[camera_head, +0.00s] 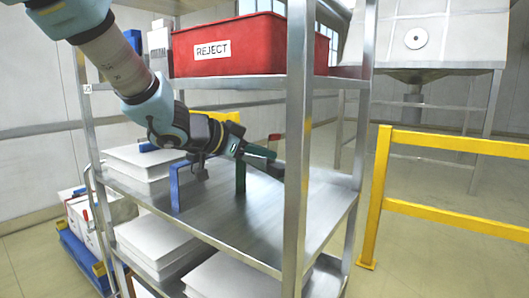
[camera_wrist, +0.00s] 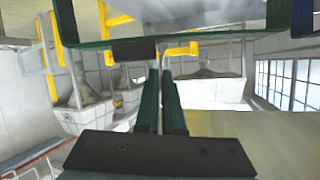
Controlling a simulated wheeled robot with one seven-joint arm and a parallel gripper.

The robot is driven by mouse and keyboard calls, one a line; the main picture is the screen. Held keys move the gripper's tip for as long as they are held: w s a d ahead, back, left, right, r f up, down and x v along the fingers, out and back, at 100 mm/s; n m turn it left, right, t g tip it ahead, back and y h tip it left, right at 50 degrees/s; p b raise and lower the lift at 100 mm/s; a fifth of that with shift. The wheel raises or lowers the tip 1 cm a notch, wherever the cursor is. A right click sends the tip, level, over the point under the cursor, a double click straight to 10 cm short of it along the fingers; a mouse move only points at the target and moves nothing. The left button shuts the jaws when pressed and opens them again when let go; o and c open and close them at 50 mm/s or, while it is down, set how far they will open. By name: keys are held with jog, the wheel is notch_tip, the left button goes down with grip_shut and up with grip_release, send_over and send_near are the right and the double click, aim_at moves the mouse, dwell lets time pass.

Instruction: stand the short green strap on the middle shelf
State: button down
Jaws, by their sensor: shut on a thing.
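In the head view my gripper (camera_head: 257,153) reaches in over the middle shelf (camera_head: 230,222) from the upper left. It is shut on the short green strap (camera_head: 240,178), whose one clear leg hangs upright, its lower end at or just above the shelf; I cannot tell if it touches. The rest of the strap is partly hidden by the gripper. In the wrist view the two fingers (camera_wrist: 162,72) lie close together, and the strap's green band (camera_wrist: 215,37) crosses the top, with ends bent upward.
A blue strap (camera_head: 175,187) stands just left of the green one. White stacked boards (camera_head: 144,160) lie at the shelf's left. A metal post (camera_head: 299,150) rises in front, right of my gripper. A red REJECT bin (camera_head: 245,48) sits above. The shelf's front right is bare.

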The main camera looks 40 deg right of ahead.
jog(key=c, duration=1)
grip_release()
jog(key=shift+c, duration=0.2)
jog(key=v, duration=1.2)
jog(key=shift+r, duration=0.15)
